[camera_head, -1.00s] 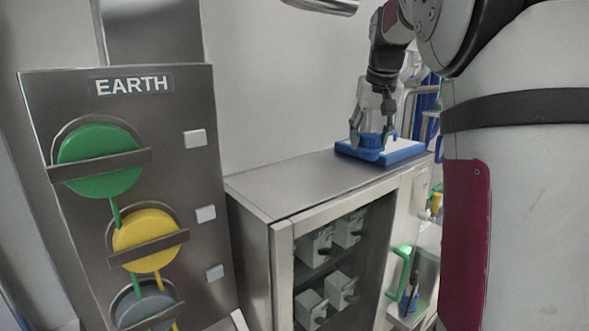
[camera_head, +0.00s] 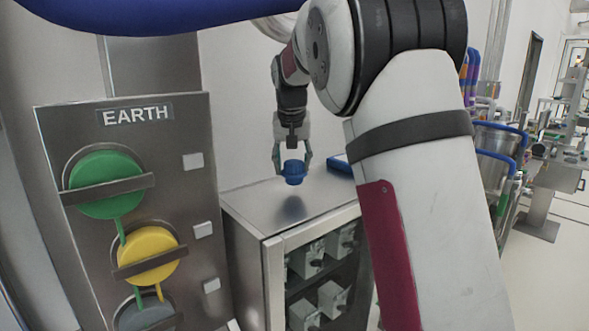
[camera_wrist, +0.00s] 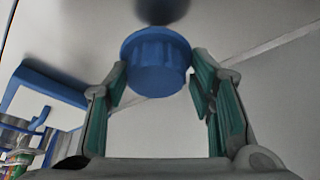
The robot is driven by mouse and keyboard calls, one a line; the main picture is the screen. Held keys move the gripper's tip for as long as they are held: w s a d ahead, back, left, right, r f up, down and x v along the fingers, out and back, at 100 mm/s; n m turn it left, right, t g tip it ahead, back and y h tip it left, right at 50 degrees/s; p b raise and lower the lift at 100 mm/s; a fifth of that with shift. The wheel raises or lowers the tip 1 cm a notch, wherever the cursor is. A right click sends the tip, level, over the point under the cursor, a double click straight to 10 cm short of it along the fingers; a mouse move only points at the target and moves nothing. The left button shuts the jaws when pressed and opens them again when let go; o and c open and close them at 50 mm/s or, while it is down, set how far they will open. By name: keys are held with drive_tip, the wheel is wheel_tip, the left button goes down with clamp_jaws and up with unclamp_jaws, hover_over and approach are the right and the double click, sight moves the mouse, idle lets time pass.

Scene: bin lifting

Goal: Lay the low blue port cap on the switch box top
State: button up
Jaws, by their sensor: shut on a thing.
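The low blue port cap (camera_head: 294,172) is held between the fingers of my gripper (camera_head: 292,160), above the steel top of the switch box (camera_head: 262,213). A dark reflection or shadow of it shows on the metal below, with a gap between. In the wrist view the round blue cap (camera_wrist: 157,62) sits between the green-padded fingertips of my gripper (camera_wrist: 160,85), its wider rim facing away from the palm. The switch box has a glazed front with several grey switches inside.
A blue tray (camera_head: 341,166) stands on the box top to the right, partly hidden by my arm; its blue edge shows in the wrist view (camera_wrist: 40,85). An EARTH panel (camera_head: 185,130) with coloured discs stands left. The box top's front left is clear.

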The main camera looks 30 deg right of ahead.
drive_tip(key=shift+f+p, duration=0.3)
drive_tip(key=shift+f, duration=0.85)
drive_tip(key=shift+s, duration=0.1)
drive_tip(key=o, duration=1.4)
drive_tip(key=shift+f, duration=0.1)
drive_tip(key=b+v, duration=0.2)
drive_tip(key=v, duration=1)
drive_tip(key=shift+b, duration=0.3)
